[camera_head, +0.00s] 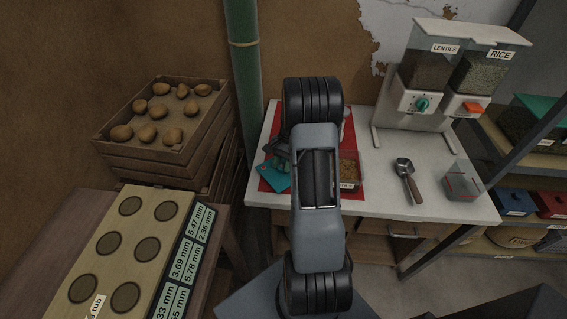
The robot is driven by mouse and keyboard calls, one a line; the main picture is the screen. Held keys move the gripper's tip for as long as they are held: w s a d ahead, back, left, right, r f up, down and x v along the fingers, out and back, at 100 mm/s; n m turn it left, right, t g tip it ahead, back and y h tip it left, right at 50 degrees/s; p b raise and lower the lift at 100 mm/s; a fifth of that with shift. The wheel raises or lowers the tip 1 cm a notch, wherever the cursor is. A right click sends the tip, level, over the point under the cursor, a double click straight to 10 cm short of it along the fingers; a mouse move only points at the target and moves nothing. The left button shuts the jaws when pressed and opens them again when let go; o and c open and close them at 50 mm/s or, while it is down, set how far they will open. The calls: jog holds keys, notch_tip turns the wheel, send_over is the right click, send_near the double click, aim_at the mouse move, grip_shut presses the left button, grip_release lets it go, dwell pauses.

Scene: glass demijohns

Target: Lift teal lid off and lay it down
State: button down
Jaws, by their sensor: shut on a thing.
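The teal lid (273,179) is at the left part of the red mat (268,141) on the white table. My gripper (281,158) is at its upper edge, partly hidden by my arm, and is shut on it. I cannot tell whether the lid touches the mat or hangs just above it. A container of brown grains (348,168) with a white label stands at the mat's right side. Its top looks open, and my arm hides its left part.
Dispensers for lentils (425,72) and rice (475,75) stand at the back right. A metal scoop (408,180) and a clear cup (462,182) are on the right of the table (390,205). A green pipe (243,60) rises behind it. A potato crate (165,115) stands left.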

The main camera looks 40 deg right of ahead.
jog(key=c, duration=0.6)
grip_release()
jog(key=shift+c, duration=0.2)
jog(key=v, duration=1.4)
